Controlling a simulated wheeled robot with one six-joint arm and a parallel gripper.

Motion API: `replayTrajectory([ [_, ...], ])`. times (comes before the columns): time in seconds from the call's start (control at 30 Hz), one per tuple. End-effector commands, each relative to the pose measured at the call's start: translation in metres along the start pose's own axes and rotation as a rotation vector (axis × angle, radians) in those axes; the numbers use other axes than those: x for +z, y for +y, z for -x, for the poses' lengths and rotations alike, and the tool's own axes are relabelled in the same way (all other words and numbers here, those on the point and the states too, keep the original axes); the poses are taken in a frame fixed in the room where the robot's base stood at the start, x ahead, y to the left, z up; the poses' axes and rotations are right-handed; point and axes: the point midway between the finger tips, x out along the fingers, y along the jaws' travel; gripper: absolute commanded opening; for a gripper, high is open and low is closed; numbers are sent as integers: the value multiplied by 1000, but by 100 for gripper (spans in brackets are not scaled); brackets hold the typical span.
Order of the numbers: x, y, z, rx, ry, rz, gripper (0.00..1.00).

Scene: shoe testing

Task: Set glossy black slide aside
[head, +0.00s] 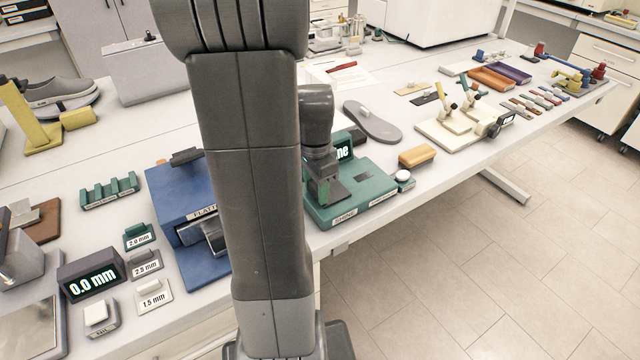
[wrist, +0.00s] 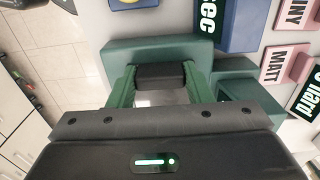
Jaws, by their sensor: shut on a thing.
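My gripper (head: 327,190) is low over the green instrument marked SHINE (head: 380,185) in the head view. In the wrist view my gripper (wrist: 160,82) is shut on a small black block (wrist: 160,74), apparently the grip of the glossy black slide. The green body (wrist: 150,48) lies just beyond it. The slide's lower part is hidden, and I cannot tell whether it touches the instrument. My arm hides part of the instrument's screen in the head view.
A blue instrument (head: 178,190) stands left of my arm. An orange-tan block (head: 417,156) and a small white-topped button box (head: 404,180) are to the right. A grey insole (head: 372,122) lies behind. Pink MATT (wrist: 285,65) and SHINY cards show in the wrist view.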

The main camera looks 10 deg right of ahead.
Motion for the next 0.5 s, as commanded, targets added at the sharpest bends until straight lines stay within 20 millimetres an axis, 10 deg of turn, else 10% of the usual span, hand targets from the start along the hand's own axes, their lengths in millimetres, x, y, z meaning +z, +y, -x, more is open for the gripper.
replayTrajectory([
  [0.03, 2, 0, 0, 1, -7, -2, 4],
  [0.07, 2, 0, 0, 1, -7, -2, 49],
  [0.17, 2, 0, 0, 1, -6, -2, 67],
  [0.5, 1, 0, 3, -1, -3, -1, 67],
])
